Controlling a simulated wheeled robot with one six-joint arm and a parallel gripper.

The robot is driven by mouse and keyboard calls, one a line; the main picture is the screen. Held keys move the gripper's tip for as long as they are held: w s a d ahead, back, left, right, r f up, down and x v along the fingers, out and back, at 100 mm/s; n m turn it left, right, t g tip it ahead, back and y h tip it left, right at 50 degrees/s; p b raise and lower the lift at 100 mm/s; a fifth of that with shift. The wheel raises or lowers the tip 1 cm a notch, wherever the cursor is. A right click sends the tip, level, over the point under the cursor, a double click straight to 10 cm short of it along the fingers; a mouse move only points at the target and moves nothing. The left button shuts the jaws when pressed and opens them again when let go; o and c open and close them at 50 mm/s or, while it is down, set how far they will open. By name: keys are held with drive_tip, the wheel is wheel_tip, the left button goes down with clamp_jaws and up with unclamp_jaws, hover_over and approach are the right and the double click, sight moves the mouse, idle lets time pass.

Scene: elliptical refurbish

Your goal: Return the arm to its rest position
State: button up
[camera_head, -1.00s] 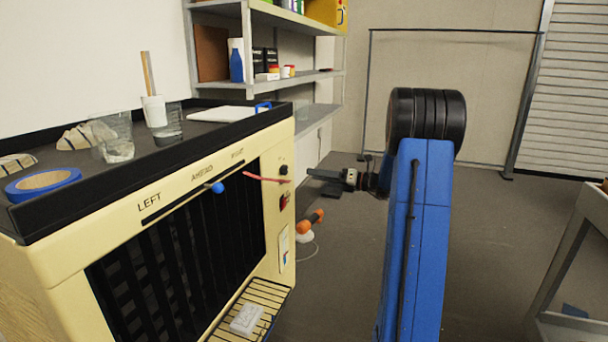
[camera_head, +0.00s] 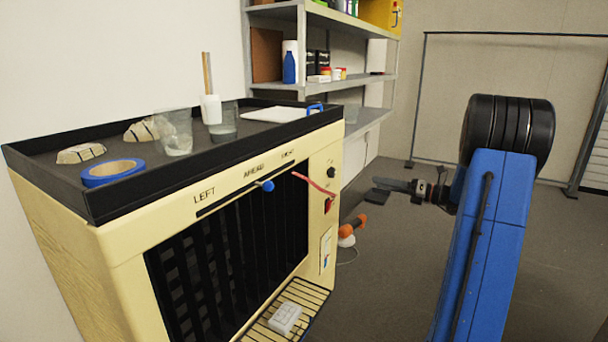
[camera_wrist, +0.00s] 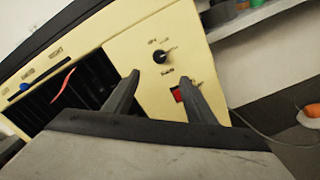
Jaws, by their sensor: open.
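My blue arm (camera_head: 484,240) stands at the right of the head view, bent at its black ribbed joint. My gripper (camera_head: 388,190) points left toward the cream cabinet (camera_head: 232,178), apart from it. In the wrist view my gripper (camera_wrist: 160,90) shows two dark fingers spread apart, with nothing between them. Beyond them is the cabinet's front panel (camera_wrist: 140,45), with a black knob (camera_wrist: 160,56) and a red switch (camera_wrist: 179,94).
The cabinet's top tray holds blue tape (camera_head: 112,171), glass beakers (camera_head: 176,133) and a white pad. A metal shelf (camera_head: 330,80) stands behind. An orange-and-white object (camera_head: 350,232) lies near the cabinet's right side. Open floor (camera_head: 560,260) lies to the right.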

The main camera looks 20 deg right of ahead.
drive_tip(key=s+a+n+g, duration=0.3)
drive_tip(key=s+a+n, duration=0.2)
drive_tip(key=a, duration=0.5)
drive_tip(key=s+a+n+g+h, duration=0.1)
drive_tip(key=s+a+n+g, duration=0.3)
drive_tip(key=a, duration=0.5)
drive_tip(key=s+a+n+g, duration=0.3)
drive_tip(key=s+a+n, duration=0.25)
drive_tip(key=a, duration=0.45)
drive_tip(key=s+a+f+n+g+h, duration=0.1)
drive_tip(key=s+a+f+n+h, duration=0.15)
drive_tip(key=s+n, duration=0.35)
drive_tip(key=s+a+f+n+g+h, duration=0.1)
drive_tip(key=s+a+n+h, duration=0.25)
drive_tip(key=s, duration=0.35)
drive_tip(key=s+d+f+n+t+h, duration=0.2)
drive_tip(key=s+n+h, duration=0.2)
drive_tip(key=s+n, duration=0.7)
drive_tip(key=shift+f+t, duration=0.3)
drive_tip(key=shift+f, duration=0.1)
drive_tip(key=shift+s, duration=0.1)
